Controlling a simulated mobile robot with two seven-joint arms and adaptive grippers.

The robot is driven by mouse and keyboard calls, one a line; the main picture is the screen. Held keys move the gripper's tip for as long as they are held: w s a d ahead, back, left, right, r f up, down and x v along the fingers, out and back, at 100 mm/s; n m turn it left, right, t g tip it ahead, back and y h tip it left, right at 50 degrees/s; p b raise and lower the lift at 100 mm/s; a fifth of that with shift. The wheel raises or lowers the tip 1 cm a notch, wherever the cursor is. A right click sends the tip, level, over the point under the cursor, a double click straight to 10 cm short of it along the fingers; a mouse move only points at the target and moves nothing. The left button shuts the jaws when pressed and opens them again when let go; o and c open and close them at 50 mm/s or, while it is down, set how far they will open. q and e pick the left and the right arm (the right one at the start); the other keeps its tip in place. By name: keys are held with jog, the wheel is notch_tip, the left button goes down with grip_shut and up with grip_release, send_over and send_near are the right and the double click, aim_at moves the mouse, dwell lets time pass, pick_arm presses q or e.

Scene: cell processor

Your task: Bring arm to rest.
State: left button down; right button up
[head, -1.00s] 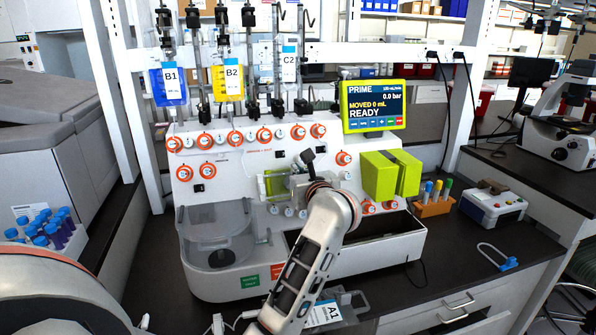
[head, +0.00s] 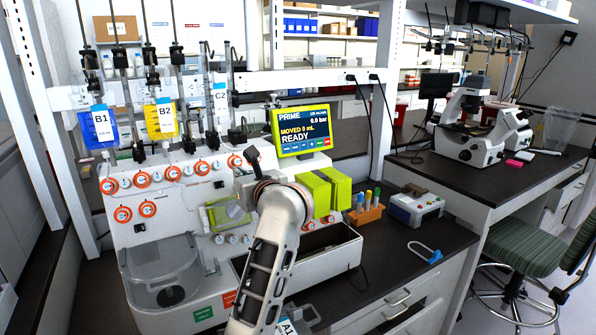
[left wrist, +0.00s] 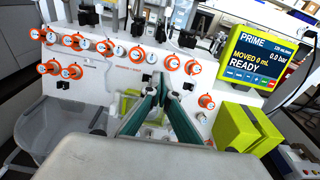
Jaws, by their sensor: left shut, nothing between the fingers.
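My left gripper (head: 254,158) is in front of the upper middle of the white cell processor (head: 150,255). My wrist hides most of it in the head view. In the left wrist view its two dark green fingers (left wrist: 160,84) are together and empty, pointing at the processor's front panel. I cannot tell whether they touch it. My right gripper is not in view.
The screen (head: 302,130) reads PRIME, READY. Yellow-green blocks (head: 325,192) sit right of my wrist. Bags B1 (head: 100,128), B2 (head: 161,122) and C2 hang above. A tube rack (head: 366,214) and small device (head: 417,205) stand on the counter, with bare counter nearby.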

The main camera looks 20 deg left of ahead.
pick_arm(q)
jog(key=s+f+m+t+y, duration=0.4)
jog(key=s+m+t, duration=0.15)
jog(key=m, duration=0.55)
jog(key=s+d+f+m+t+h, duration=0.25)
jog(key=d+f+m+h, duration=0.65)
jog(key=m, duration=0.5)
jog(key=s+d+f+m+t+h, duration=0.25)
jog(key=d+f+m+h, duration=0.45)
jog(key=f+m, duration=0.5)
jog(key=s+f+m+g+h, duration=0.1)
jog(key=s+f+m+g, duration=0.4)
jog(key=s+f, duration=0.6)
jog(key=s+f+m+g+h, duration=0.1)
jog(key=s+f+m+g, duration=0.4)
jog(key=s+f+m, duration=0.3)
jog(key=s+f, duration=0.3)
jog(key=f, duration=0.4)
jog(key=shift+d+f+g+h, duration=0.15)
jog(key=shift+d+g+h, duration=0.2)
jog(key=shift+d+h, duration=0.05)
jog(key=shift+d, duration=0.15)
